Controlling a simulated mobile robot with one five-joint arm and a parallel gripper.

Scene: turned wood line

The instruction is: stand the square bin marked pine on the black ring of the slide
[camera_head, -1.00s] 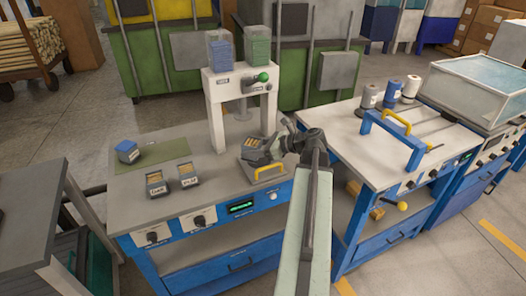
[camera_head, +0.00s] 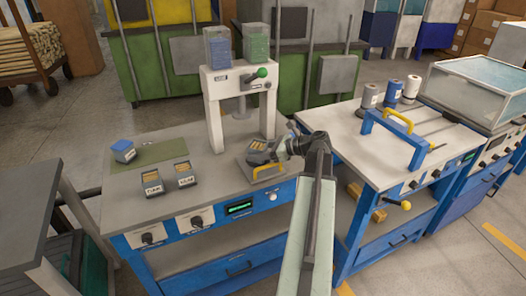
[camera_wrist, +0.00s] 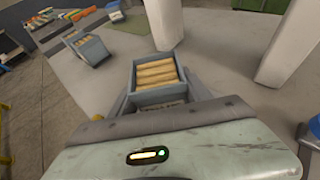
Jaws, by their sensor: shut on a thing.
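My gripper (camera_head: 278,150) is shut on a small grey square bin (camera_head: 257,146) at the front of the white press. The wrist view shows this bin (camera_wrist: 157,78) with light wood pieces inside. Its label is mostly hidden by my gripper, so I cannot read it. I cannot tell whether the bin touches the slide.
Two similar labelled bins, one left (camera_head: 153,187) and one right (camera_head: 186,180), stand on the bench to the left. A blue box (camera_head: 123,151) sits on a green mat (camera_head: 165,151). The white press (camera_head: 214,110) rises behind the slide. A blue frame (camera_head: 391,138) stands on the right bench.

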